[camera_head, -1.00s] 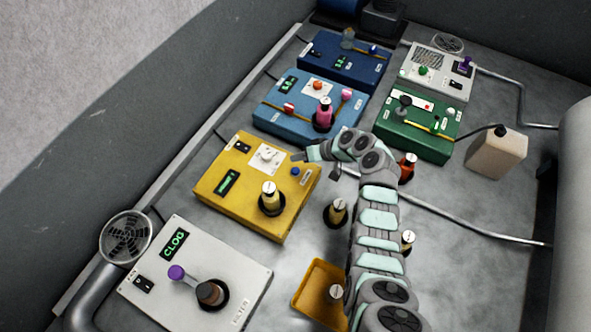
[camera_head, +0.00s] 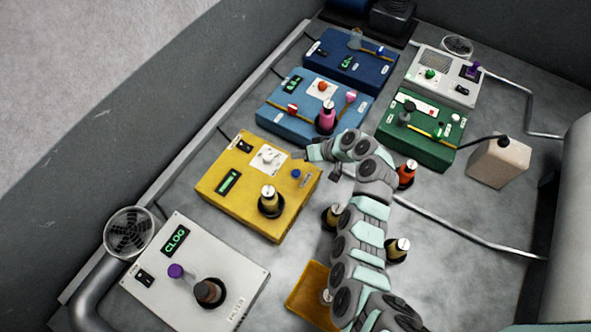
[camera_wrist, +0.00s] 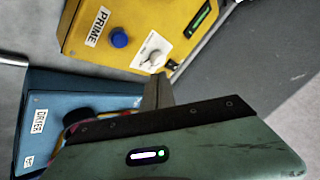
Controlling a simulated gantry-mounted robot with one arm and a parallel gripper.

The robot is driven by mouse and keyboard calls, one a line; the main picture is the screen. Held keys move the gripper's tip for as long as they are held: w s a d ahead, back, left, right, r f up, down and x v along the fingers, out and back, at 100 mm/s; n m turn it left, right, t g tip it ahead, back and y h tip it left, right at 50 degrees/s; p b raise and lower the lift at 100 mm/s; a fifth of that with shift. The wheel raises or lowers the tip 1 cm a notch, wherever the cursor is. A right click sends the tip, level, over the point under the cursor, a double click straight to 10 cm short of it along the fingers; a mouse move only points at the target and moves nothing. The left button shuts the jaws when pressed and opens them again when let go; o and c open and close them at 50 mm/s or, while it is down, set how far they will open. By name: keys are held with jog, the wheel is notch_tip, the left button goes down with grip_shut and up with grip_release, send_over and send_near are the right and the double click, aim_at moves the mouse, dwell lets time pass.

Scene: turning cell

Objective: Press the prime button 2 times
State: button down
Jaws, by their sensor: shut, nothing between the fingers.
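The yellow box (camera_head: 238,205) stands in the middle left of the head view. Its blue prime button (camera_head: 296,173) is near the right corner, and in the wrist view the round blue button (camera_wrist: 119,37) is beside the PRIME label (camera_wrist: 98,27). My gripper (camera_head: 299,155) is shut and empty. In the head view its tip is just behind the button, near the box's back right edge; in the wrist view the gripper (camera_wrist: 157,88) appears below the button and apart from it. The tip's height is unclear.
A light blue box (camera_head: 290,122) stands behind, with a pink bottle (camera_head: 327,117). A grey CLOG box (camera_head: 205,255) is in front.

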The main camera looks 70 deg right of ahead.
jog(key=shift+f, duration=0.1)
jog(key=b, duration=0.4)
send_over(298, 174)
notch_tip(298, 174, down, 8)
jog(key=shift+r, duration=0.15)
jog(key=shift+f+b, duration=0.5)
jog(key=shift+b, duration=0.1)
jog(key=shift+f, duration=0.2)
dwell(1.3)
jog(key=shift+s+d+f+b, duration=0.1)
jog(key=shift+f+b, duration=0.2)
jog(key=shift+b, duration=0.35)
jog(key=shift+f+b, duration=0.4)
jog(key=shift+b, duration=0.15)
dwell(0.4)
dwell(0.3)
jog(key=shift+r+p, duration=0.3)
jog(key=shift+r, duration=0.6)
